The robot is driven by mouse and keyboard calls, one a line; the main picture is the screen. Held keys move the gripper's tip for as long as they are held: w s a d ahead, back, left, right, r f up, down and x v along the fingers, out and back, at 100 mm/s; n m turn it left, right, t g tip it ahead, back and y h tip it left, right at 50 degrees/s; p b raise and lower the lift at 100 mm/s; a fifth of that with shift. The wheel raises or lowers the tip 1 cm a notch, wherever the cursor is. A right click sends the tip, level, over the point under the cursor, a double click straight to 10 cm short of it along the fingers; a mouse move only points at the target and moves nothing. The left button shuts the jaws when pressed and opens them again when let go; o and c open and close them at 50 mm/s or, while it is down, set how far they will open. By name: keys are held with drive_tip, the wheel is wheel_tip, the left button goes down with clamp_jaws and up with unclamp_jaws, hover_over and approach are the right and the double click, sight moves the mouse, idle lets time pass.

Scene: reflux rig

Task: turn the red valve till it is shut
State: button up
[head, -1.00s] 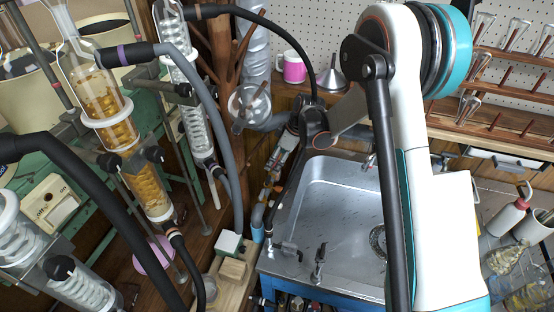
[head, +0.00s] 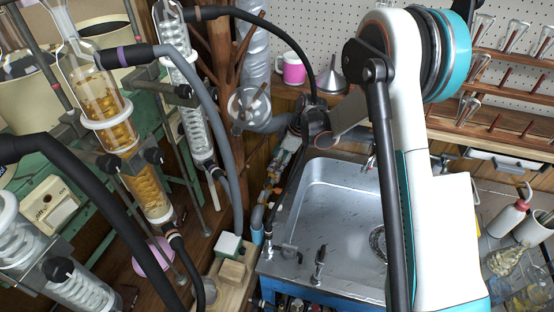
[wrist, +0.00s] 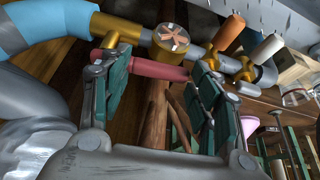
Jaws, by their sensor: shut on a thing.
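The red valve (wrist: 158,69) shows in the wrist view as a dull red handle lying level, on a pipe with brass fittings. My gripper (wrist: 165,95) has its two green-padded fingers on either side of the handle, the left one against its left end and the right one by its right end. The jaws are closed on it. In the head view the dark wrist end of my arm (head: 312,122) is over the pipes left of the sink; the fingers and the red handle are not clear there.
In the wrist view an orange handle (wrist: 229,33) and a white-tan handle (wrist: 267,48) stand close to the right. A blue-wrapped pipe (wrist: 45,25) runs at upper left. In the head view a metal sink (head: 345,220) lies to the right and glass condensers (head: 102,100) stand at the left.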

drive_tip(key=shift+w+d+n+g, duration=0.15)
drive_tip(key=shift+d+n+g, duration=0.5)
drive_tip(key=shift+n, duration=0.7)
drive_tip(key=shift+w+d+n+g, duration=0.2)
drive_tip(key=shift+d+n+g, duration=0.2)
drive_tip(key=shift+d+n, duration=0.75)
drive_tip(key=shift+w+d+n+g, duration=0.15)
drive_tip(key=shift+d+n+g, duration=0.35)
drive_tip(key=shift+n, duration=1.1)
drive_tip(key=o, duration=1.5)
drive_tip(key=shift+a, duration=0.1)
